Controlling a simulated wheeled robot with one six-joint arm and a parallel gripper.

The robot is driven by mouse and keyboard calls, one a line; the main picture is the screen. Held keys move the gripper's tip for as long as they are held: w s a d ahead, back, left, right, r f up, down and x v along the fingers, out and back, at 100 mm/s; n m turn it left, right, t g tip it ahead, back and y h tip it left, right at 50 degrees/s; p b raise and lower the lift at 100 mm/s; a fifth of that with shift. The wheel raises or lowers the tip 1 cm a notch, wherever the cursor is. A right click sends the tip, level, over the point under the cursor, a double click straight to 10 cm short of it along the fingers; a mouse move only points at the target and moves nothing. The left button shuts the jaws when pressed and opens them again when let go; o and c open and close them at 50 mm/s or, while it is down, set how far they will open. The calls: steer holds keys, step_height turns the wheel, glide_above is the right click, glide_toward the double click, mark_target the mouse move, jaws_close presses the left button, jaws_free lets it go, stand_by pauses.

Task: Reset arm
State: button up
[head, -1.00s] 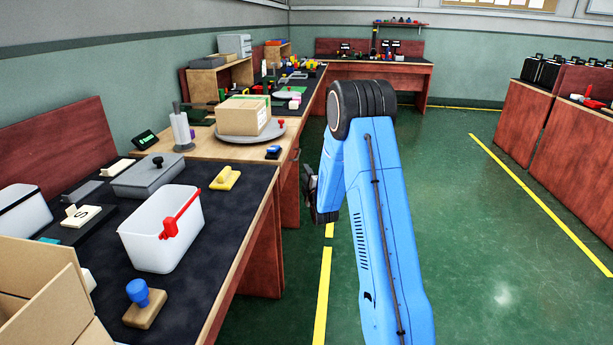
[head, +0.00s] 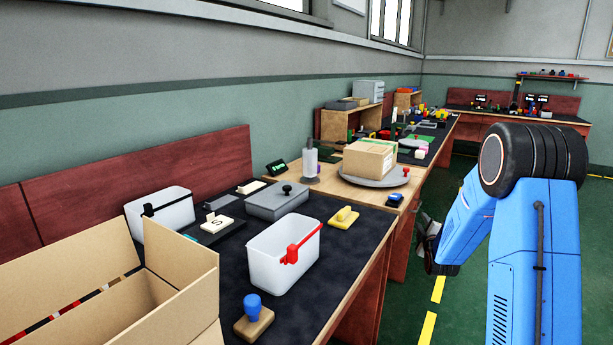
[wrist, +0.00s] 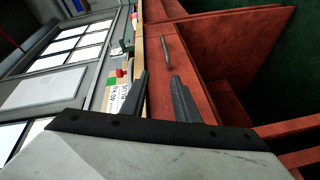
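My arm is the blue one at the right of the head view, bent at its black elbow. My gripper hangs partly hidden behind the arm's blue links, beside the edge of the benches. In the wrist view my gripper (wrist: 160,98) has its two dark fingers apart, with nothing between them. Beyond the fingers the wrist view shows a red-brown wooden bench side (wrist: 200,70) and a cardboard box with a label (wrist: 117,95).
An open cardboard box (head: 190,265), a white bin with a red handle (head: 280,260), a blue-knobbed stamp (head: 253,318) and a grey case (head: 277,200) stand on the dark bench. A carton (head: 370,160) sits on a grey turntable (head: 375,180). Green floor lies right of the benches.

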steer(key=s+a+r+m+g+y, duration=0.1)
steer(key=s+a+r+m+g, duration=0.35)
steer(key=s, duration=0.75)
steer(key=s+a+r+m+g+y, duration=0.1)
steer(key=s+a+r+m+g, duration=0.1)
steer(key=s+a+r, duration=0.7)
steer(key=s+a+f+m+g, duration=0.1)
steer(key=s+m+g, duration=0.1)
steer(key=s, duration=1)
steer(key=s+a+f+m+g, duration=0.1)
steer(key=s+f+m+g, duration=0.1)
steer(key=s, duration=1.1)
steer(key=s+a+f+m+g+y, duration=0.1)
steer(key=s+a+f+m+g, duration=0.1)
steer(key=s, duration=1)
steer(key=shift+s, duration=0.25)
